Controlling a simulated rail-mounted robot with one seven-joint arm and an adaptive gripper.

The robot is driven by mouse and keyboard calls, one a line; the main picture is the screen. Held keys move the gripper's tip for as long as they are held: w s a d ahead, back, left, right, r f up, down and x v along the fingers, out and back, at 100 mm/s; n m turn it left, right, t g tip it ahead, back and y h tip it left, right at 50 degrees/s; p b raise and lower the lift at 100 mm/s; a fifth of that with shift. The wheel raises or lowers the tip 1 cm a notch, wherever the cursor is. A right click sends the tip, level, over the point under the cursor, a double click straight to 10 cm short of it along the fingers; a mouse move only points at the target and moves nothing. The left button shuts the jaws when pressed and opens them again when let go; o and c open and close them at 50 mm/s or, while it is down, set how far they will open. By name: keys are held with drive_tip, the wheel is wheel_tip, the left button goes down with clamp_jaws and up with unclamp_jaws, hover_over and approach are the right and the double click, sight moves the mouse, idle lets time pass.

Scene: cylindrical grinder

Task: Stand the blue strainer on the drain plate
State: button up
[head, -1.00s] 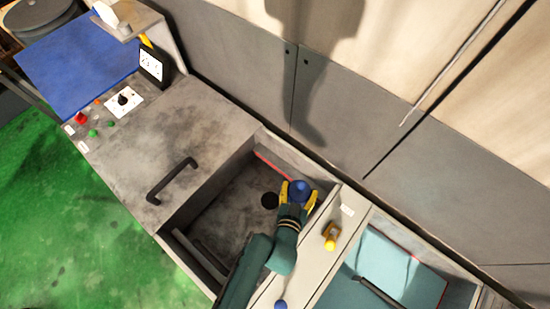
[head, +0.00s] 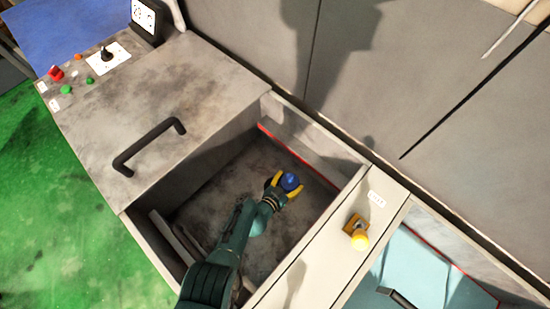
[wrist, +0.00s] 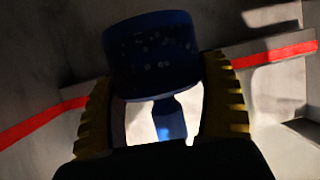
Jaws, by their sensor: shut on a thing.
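The blue strainer (head: 290,181) is between the yellow fingers of my gripper (head: 284,187), inside the open grey tank in the head view. In the wrist view the strainer (wrist: 152,52) is a wide dark blue drum with small holes and a narrower blue stem. My gripper (wrist: 158,75) is shut on it, one ribbed yellow finger at each side. The strainer seems held low in the tank; I cannot tell whether it touches the floor. I cannot make out the drain plate; it may be hidden by my gripper and arm.
The tank floor (head: 215,187) is stained grey and mostly bare. A red line (head: 290,152) runs along the back wall. A handled cover (head: 150,145) lies left. A teal-lined bay (head: 425,270) is at far right.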

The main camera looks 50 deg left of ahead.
drive_tip(key=w+a+f+b, duration=0.2)
drive_tip(key=a+f+b, duration=0.25)
drive_tip(key=a, duration=0.25)
drive_tip(key=shift+n+y, duration=0.3)
wheel_tip(320, 180, down, 9)
drive_tip(key=b, duration=0.9)
drive_tip(key=shift+s+r, duration=0.15)
drive_tip(key=shift+s+d+r, duration=0.1)
drive_tip(key=shift+r, duration=0.1)
drive_tip(key=shift+f, duration=0.2)
drive_tip(key=o, duration=1.2)
drive_tip(key=shift+r, duration=0.1)
